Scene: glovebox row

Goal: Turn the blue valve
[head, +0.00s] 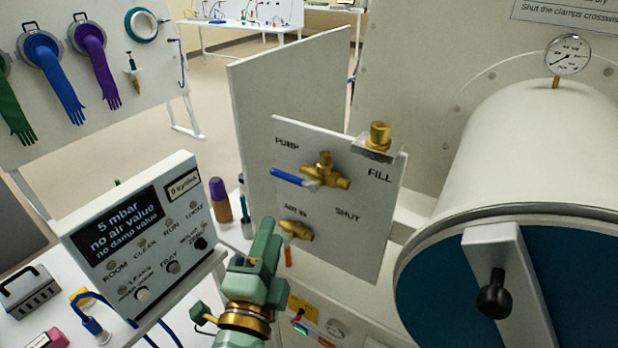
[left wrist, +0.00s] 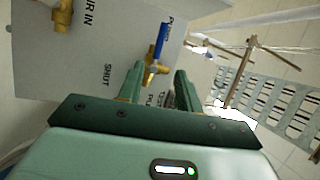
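The blue valve is a brass body (head: 326,171) with a blue lever (head: 288,177) on an upright white panel (head: 372,220). The lever points left, just below the PUMP label. In the left wrist view the blue lever (left wrist: 159,42) and brass body (left wrist: 155,68) lie beyond my fingertips. My left gripper (head: 264,238) is green, below and left of the valve in the head view. In the left wrist view my left gripper (left wrist: 159,82) has its fingers apart with nothing held between them. My right gripper is in neither view.
A second brass valve (head: 296,230) sits by AIR IN, and a brass fitting (head: 380,137) by FILL. A display box (head: 140,235) reading 5 mbar stands to the left. A large white cylinder (head: 530,140) with a gauge (head: 567,54) stands to the right.

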